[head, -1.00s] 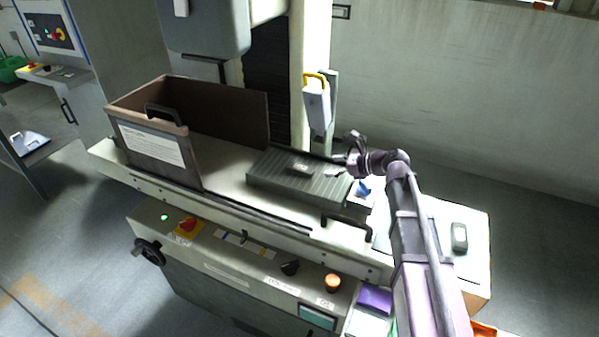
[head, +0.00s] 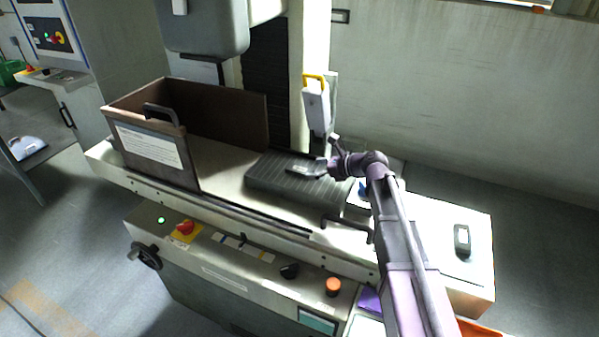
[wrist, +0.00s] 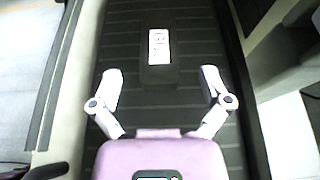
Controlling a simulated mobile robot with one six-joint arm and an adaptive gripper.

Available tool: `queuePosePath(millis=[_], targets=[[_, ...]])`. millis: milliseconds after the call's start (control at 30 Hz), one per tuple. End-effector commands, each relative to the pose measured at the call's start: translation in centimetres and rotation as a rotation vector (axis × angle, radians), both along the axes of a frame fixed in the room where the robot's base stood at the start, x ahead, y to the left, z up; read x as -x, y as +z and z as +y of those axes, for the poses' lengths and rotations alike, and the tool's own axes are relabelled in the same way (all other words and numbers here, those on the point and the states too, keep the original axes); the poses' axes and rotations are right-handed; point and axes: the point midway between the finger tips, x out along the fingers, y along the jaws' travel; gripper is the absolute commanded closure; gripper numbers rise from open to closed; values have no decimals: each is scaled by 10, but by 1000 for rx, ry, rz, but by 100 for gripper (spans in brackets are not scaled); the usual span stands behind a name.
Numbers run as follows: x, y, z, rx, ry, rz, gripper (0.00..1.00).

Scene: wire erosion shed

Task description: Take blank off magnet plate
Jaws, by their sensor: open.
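The blank (head: 302,170) is a small dark block lying on the ribbed grey magnet plate (head: 270,182) in the head view. In the wrist view the blank (wrist: 158,58) is a dark bar with a white label on top, lying ahead of the fingertips. The magnet plate (wrist: 115,45) fills the middle of that view. My gripper (head: 328,165) is just right of the blank in the head view. In the wrist view my gripper (wrist: 160,82) has its fingers spread wide, with nothing between them except the near end of the blank close to the fingertip line.
A brown guard box (head: 150,150) with a handle stands left of the plate. A black bar handle (head: 348,226) is at the bed's front edge. A white pendant with yellow top (head: 316,103) rises behind. A white side table (head: 440,240) carries a dark handheld device (head: 462,240).

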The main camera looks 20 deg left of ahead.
Motion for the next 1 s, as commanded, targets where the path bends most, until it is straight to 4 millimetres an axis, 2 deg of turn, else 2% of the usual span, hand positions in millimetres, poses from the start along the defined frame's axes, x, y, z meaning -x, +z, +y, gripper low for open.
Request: queuePosePath(millis=[200,400,1000], targets=[[-1,-9,26,0,3,-1,3],[-2,-15,40,0,0,-1,3],[-1,-14,42,0,1,-1,3]])
